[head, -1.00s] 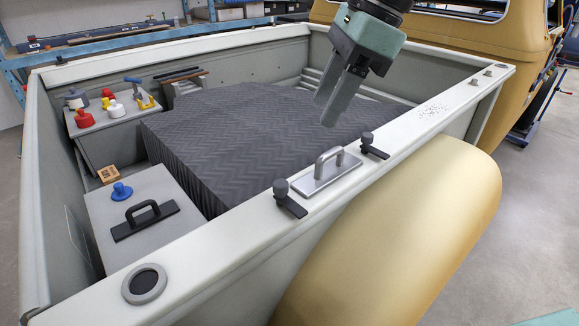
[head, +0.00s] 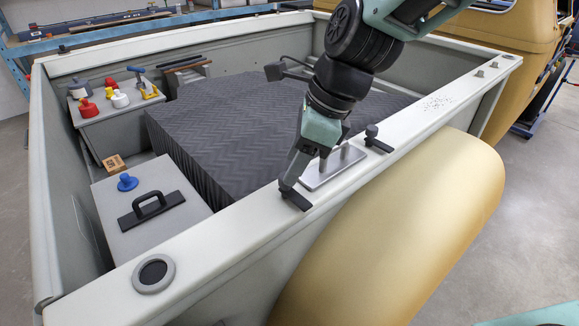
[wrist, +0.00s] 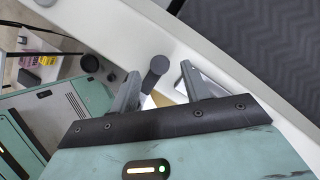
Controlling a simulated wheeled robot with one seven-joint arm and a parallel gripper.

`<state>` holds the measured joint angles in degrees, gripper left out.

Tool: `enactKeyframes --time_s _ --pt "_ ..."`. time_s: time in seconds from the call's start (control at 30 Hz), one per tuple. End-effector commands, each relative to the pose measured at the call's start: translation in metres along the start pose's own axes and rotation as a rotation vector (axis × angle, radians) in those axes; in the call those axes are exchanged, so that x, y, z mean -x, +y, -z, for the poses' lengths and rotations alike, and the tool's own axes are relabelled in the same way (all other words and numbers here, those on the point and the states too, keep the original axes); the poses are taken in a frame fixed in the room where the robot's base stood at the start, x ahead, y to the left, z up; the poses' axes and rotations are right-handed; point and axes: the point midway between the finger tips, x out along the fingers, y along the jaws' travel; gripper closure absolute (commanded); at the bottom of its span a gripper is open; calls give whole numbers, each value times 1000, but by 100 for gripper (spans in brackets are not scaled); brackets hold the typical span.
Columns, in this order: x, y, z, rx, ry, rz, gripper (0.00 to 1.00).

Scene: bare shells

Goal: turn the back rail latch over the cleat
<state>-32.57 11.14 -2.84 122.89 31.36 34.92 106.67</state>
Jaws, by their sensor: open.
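Two dark latches with upright knobs sit on the white rail. My gripper (head: 288,182) is low over the one nearer me, whose dark arm (head: 299,201) shows below the fingers; its knob is hidden in the head view. In the wrist view, a dark knob (wrist: 155,70) stands between the open fingertips of my gripper (wrist: 160,78), with no clear contact. The other latch (head: 374,140) stands free farther along the rail. A silver plate with a handle (head: 335,168) lies between the latches, partly behind my gripper. I cannot tell which part is the cleat.
The white rail (head: 222,243) edges a grey bed holding a dark ribbed block (head: 225,130). A tan fender (head: 400,225) bulges outside the rail.

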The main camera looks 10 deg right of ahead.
Motion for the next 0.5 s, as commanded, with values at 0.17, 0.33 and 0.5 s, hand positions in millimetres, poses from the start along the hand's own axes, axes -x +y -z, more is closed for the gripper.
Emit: enactKeyframes --time_s 0.17,0.33,0.5 --pt "-21 0 0 0 0 -2 53" --pt "-28 0 0 1 0 -1 53" --pt "-28 0 0 1 0 0 53"
